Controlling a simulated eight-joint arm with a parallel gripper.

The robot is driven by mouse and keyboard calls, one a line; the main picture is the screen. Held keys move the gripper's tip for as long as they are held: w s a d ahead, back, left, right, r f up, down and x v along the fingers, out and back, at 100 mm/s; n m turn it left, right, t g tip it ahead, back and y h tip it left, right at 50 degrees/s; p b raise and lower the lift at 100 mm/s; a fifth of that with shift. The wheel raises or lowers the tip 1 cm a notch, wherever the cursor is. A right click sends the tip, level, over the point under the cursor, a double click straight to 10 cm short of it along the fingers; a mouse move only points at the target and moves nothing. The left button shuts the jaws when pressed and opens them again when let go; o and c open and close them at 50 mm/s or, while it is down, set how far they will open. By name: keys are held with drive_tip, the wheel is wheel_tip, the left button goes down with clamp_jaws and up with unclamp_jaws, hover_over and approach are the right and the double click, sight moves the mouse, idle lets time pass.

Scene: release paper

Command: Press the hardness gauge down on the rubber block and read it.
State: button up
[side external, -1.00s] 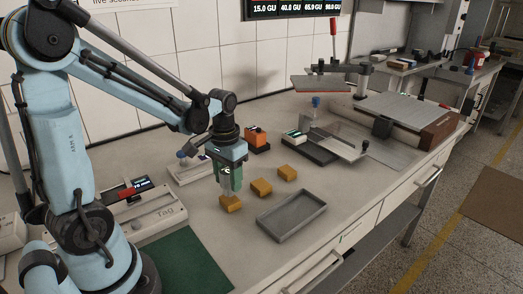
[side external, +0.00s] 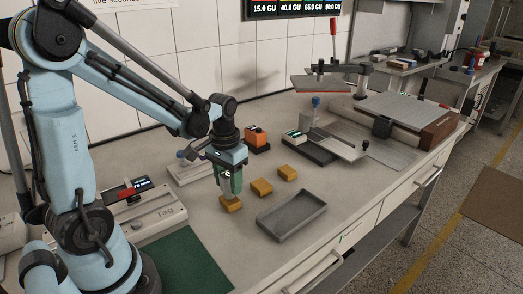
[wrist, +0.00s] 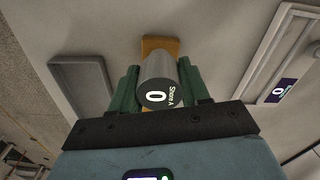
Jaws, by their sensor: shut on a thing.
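My gripper (side external: 231,190) has green fingers and points down over the nearest of three orange-yellow blocks (side external: 231,205). It is shut on the hardness gauge, a grey cylinder (wrist: 158,72) seen between the fingers (wrist: 160,90) in the wrist view. The gauge's round face reads 0 with "Shore A". The same block (wrist: 160,43) shows just beyond the gauge in the wrist view. The gauge's lower end is hidden, so I cannot tell whether it touches the block. The other two blocks (side external: 261,187) and (side external: 287,173) lie in a row toward the back right.
An empty grey tray (side external: 292,215) lies right of the blocks. A white device labelled Tag (side external: 158,214) and a green mat (side external: 185,262) are at the left. An orange device (side external: 257,138) and a dark-based instrument (side external: 308,150) stand behind. Bare bench surrounds the blocks.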

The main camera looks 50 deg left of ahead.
drive_tip(key=shift+f, duration=0.5)
idle(2.0)
idle(0.4)
drive_tip(key=o, duration=1.1)
drive_tip(key=shift+r, duration=0.15)
wheel_tip(320, 180, up, 12)
drive_tip(key=shift+f, duration=0.15)
drive_tip(key=shift+s+d+t, duration=0.15)
drive_tip(key=shift+d+t, duration=0.15)
drive_tip(key=shift+d, duration=0.15)
drive_tip(key=d+m+t, duration=0.1)
drive_tip(key=d+t, duration=0.1)
drive_tip(key=s+d+f+m+t, duration=0.1)
drive_tip(key=d+t, duration=0.1)
drive_tip(key=d, duration=0.1)
drive_tip(key=d+f+t, duration=0.1)
drive_tip(key=d+t, duration=0.1)
drive_tip(key=d, duration=0.1)
drive_tip(key=shift+s+d+f+m+t, duration=0.1)
drive_tip(key=shift+s+d+m+t, duration=0.2)
drive_tip(key=shift+s+m, duration=0.1)
